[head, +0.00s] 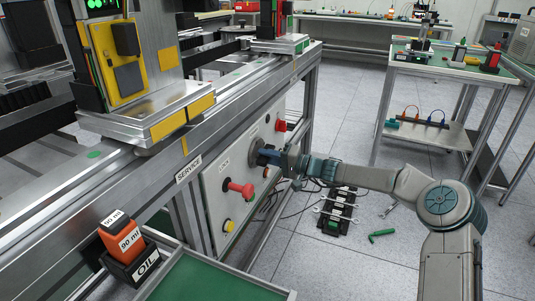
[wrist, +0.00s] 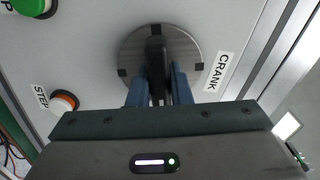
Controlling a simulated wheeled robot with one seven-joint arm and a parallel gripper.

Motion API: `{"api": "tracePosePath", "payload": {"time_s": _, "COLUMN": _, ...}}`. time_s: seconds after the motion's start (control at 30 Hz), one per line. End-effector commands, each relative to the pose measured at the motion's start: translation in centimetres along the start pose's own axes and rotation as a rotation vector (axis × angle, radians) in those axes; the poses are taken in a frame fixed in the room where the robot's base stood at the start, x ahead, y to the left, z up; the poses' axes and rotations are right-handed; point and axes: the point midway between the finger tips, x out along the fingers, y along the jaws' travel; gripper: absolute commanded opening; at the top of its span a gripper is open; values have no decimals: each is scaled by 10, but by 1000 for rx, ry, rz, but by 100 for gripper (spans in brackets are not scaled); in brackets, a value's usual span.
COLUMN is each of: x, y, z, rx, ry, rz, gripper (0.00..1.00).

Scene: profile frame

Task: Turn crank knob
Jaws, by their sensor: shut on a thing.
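The crank is a round grey disc (wrist: 188,45) with dark marks at its rim, on a pale panel beside a CRANK label (wrist: 217,72). A black crank knob (wrist: 155,50) stands out in front of the disc. My gripper (wrist: 158,82) has its blue fingers on both sides of the knob and is shut on it. In the head view, my gripper (head: 279,158) reaches the panel from the right. The disc (head: 256,146) shows there in part, and my fingers hide much of the knob.
A red LOCK handle (head: 240,187) sticks out left of the crank, with a yellow button (head: 228,226) below. A red control (head: 281,125) is to the right. The wrist view shows a green button (wrist: 32,6) and an orange STEP button (wrist: 64,101). Tools (head: 338,208) lie on the floor.

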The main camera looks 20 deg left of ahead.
Motion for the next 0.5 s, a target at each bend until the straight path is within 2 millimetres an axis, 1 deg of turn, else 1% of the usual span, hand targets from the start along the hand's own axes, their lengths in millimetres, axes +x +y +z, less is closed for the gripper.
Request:
{"api": "tracePosePath", "payload": {"time_s": 0.2, "x": 0, "y": -2, "z": -1, "rx": 168, "ry": 1, "rz": 1, "gripper": 0}}
{"api": "tracePosePath", "payload": {"time_s": 0.5, "x": 0, "y": -1, "z": -1, "rx": 312, "ry": 1, "rz": 1, "gripper": 0}}
